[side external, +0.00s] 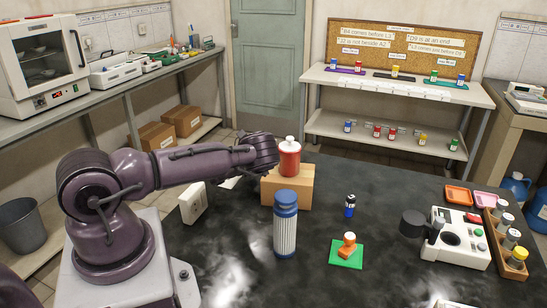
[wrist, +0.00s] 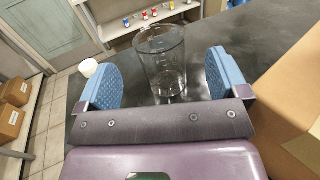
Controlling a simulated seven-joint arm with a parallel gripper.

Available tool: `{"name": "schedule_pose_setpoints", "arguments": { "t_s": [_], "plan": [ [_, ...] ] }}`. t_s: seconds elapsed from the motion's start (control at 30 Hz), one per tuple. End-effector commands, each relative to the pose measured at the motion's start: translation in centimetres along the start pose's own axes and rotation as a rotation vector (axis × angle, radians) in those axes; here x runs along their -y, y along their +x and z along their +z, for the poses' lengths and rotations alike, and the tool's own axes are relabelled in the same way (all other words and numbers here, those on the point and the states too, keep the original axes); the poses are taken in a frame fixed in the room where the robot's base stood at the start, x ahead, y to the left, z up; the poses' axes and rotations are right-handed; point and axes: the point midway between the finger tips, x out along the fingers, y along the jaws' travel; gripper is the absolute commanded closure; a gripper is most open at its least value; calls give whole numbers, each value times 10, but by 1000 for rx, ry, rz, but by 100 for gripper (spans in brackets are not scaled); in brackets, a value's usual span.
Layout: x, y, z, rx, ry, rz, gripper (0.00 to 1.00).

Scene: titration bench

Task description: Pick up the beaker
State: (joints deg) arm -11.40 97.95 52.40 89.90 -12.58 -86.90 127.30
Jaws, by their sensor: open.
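The beaker (wrist: 165,68) is a clear, empty-looking glass vessel standing upright on the dark bench in the wrist view. I cannot make it out in the side external view, where the cardboard box and red bottle block part of that area. My gripper (wrist: 164,82) is open, with one blue pad on the left and one on the right. The beaker appears in the gap between the pads, somewhat beyond them, with no contact that I can see. In the side external view my wrist (side external: 262,150) is behind and left of the red bottle, and the fingers are hidden.
The cardboard box (side external: 287,187) bears the red bottle (side external: 289,160); the box (wrist: 292,95) is close to my gripper's right side. A blue-capped bottle (side external: 285,225) stands in front. A white round object (wrist: 89,67) is near the left pad. The bench (side external: 330,200) is open around the middle.

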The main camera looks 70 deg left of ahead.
Motion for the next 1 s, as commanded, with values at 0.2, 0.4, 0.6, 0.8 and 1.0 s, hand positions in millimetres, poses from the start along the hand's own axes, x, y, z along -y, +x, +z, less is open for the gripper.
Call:
{"name": "schedule_pose_setpoints", "arguments": {
  "t_s": [0.2, 0.4, 0.6, 0.8, 1.0],
  "plan": [
    [0, 14, 0, -2, 0, 0, 7],
    [0, 43, 0, -1, -2, 0, 7],
    [0, 57, 0, -3, 0, 1, 7],
    [0, 57, 0, -4, 0, 1, 7],
    [0, 57, 0, -4, 0, 1, 51]
  ]
}}
